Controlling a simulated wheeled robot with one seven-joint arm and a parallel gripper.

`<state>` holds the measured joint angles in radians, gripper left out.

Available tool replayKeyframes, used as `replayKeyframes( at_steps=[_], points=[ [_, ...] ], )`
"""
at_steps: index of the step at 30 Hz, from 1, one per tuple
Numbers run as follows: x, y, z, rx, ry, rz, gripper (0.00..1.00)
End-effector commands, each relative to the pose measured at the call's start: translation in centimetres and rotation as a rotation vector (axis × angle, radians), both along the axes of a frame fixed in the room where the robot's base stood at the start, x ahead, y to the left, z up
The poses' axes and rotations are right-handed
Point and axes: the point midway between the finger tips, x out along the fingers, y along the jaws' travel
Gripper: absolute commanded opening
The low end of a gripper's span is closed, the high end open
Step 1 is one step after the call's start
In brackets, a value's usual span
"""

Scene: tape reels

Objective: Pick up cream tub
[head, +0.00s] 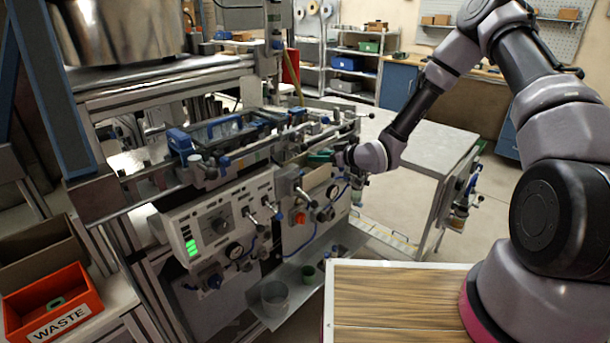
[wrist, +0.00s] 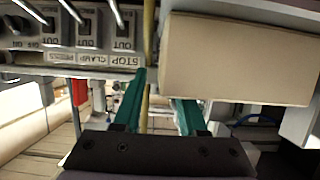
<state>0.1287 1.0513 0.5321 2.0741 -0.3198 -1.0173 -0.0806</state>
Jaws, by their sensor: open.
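A plain cream-coloured, box-shaped thing (wrist: 238,62) fills the upper right of the wrist view. I cannot tell whether it is the cream tub; its top and far side are hidden. In the head view a similar pale face (head: 316,178) shows on the machine front just below my gripper (head: 322,156). In the wrist view the green fingers of my gripper (wrist: 160,88) are apart with nothing held between them. The right finger's tip is close to the lower edge of the cream thing; contact cannot be told.
The machine's control panel (head: 215,225) and levers with a label strip (wrist: 95,58) are close to my gripper. An orange WASTE bin (head: 55,308) stands at lower left.

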Motion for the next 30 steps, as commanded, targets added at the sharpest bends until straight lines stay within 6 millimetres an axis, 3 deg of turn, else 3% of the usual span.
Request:
replayKeyframes(
  at_steps=[8,12,30],
  points=[
    [0.26,0.36,-0.19,-0.001,0.001,0.0,0.41],
    [0.26,0.35,-0.19,-0.001,0.001,0.0,0.0],
    [0.26,0.33,-0.17,-0.001,0.001,0.0,0.0]
  ],
)
